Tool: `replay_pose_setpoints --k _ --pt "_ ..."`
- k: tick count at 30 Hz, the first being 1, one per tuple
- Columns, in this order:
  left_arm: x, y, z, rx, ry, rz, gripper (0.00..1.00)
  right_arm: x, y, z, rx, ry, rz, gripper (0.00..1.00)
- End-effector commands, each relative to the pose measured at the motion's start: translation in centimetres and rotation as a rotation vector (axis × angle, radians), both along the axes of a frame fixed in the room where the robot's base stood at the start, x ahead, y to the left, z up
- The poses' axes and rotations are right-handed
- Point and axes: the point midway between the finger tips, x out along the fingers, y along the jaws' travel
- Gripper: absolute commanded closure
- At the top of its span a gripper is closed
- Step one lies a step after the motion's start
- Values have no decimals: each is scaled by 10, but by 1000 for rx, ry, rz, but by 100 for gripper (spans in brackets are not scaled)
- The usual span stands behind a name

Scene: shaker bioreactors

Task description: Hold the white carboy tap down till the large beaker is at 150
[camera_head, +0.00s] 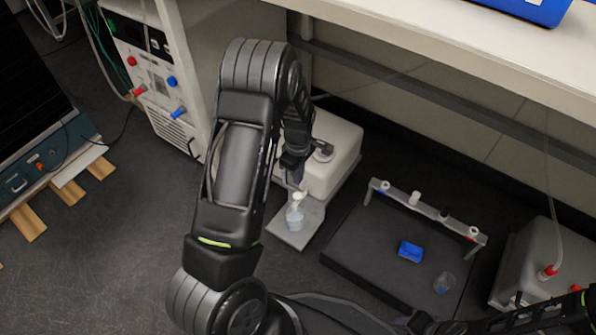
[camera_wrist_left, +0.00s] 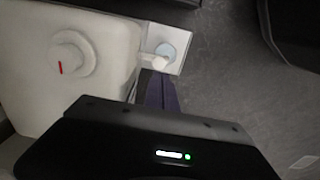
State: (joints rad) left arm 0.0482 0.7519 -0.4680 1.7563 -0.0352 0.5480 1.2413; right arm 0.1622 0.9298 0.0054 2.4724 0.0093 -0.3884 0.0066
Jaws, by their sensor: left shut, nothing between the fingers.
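The white carboy (camera_head: 338,160) stands on the floor under the bench; its round cap with a red mark (camera_wrist_left: 72,58) shows in the left wrist view. Its white tap (camera_head: 299,197) sticks out over a beaker (camera_head: 294,219) with pale blue contents, which stands on a light plate (camera_head: 308,228). The beaker's markings are too small to read. My left gripper (camera_head: 293,178) is shut and empty right beside the tap; its fingers (camera_wrist_left: 161,92) also show close to the tap in the left wrist view. I cannot tell whether they touch. Of my right arm, only a dark part shows at the lower right.
A dark mat (camera_head: 355,250) lies to the right, with a rail (camera_head: 425,207) of several coloured ends, a blue block (camera_head: 410,251) and a clear beaker (camera_head: 444,283). A grey box (camera_head: 535,262) with red fittings stands far right.

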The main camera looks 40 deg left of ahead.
Motion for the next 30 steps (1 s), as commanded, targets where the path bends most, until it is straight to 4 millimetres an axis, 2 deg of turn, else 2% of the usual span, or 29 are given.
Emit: replay_pose_setpoints --k 1,3,10,16,26,30 --pt "-1 0 -17 0 3 0 100 1 0 -11 0 -2 -1 64" --pt "0 1 -32 0 2 1 100 2 0 -18 -1 -5 -2 64" --pt "0 1 -70 0 0 0 100 6 1 -38 -3 -15 -8 64" --pt "1 1 -82 0 -1 0 100 7 0 -41 -1 -16 -9 64" --pt "1 1 -82 0 -1 0 100 7 0 -41 -1 -15 -8 64" --pt "1 1 -96 0 0 0 100 8 0 -46 0 -16 -9 64"
